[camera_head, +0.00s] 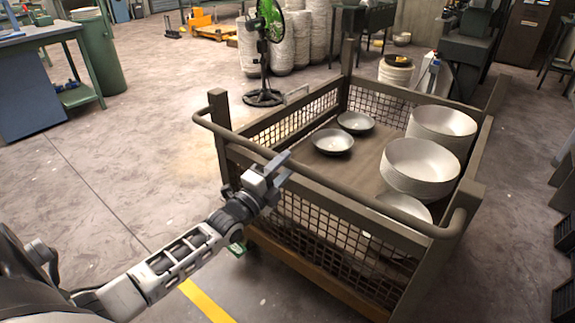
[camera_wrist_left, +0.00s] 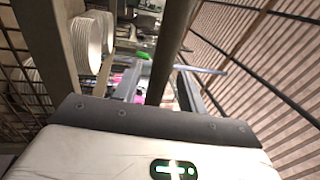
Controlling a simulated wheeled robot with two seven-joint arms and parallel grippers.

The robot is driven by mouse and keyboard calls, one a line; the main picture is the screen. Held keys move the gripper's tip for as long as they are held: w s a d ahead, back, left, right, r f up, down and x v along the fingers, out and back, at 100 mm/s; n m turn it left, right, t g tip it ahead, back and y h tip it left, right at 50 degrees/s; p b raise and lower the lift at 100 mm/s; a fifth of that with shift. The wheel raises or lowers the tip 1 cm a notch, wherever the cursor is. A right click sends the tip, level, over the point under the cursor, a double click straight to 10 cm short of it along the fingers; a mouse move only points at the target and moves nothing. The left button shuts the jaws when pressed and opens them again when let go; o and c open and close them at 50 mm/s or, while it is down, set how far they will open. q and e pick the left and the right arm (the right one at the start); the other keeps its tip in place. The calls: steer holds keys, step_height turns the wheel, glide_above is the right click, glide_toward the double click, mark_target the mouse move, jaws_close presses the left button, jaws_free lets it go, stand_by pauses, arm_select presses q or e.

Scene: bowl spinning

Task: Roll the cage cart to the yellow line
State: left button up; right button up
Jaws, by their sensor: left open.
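The cage cart (camera_head: 310,183) is a brown frame with mesh sides and a rounded push bar along its near side. Pale bowls stand in it: a tall stack (camera_head: 420,165), another behind it, and smaller bowls (camera_head: 333,141). My left gripper (camera_head: 279,167) is at the push bar, with its fingers open around it. In the left wrist view the dark bar (camera_wrist_left: 168,55) runs between the two open fingers (camera_wrist_left: 158,85); I cannot tell whether they touch it. A yellow line (camera_head: 207,302) shows on the floor at the bottom, partly hidden by my left arm. My right gripper is not in view.
A green fan (camera_head: 264,50) on a round base stands behind the cart, with stacked pale bowls beyond it. A blue workbench (camera_head: 35,90) and green bin (camera_head: 96,55) stand at left. Dark machines stand at the back right. The floor left of the cart is clear.

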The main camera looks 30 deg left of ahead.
arm_select(q)
steer(key=shift+x, duration=0.95)
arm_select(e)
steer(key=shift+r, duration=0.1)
arm_select(q)
jaws_close()
steer(key=shift+s, duration=0.15)
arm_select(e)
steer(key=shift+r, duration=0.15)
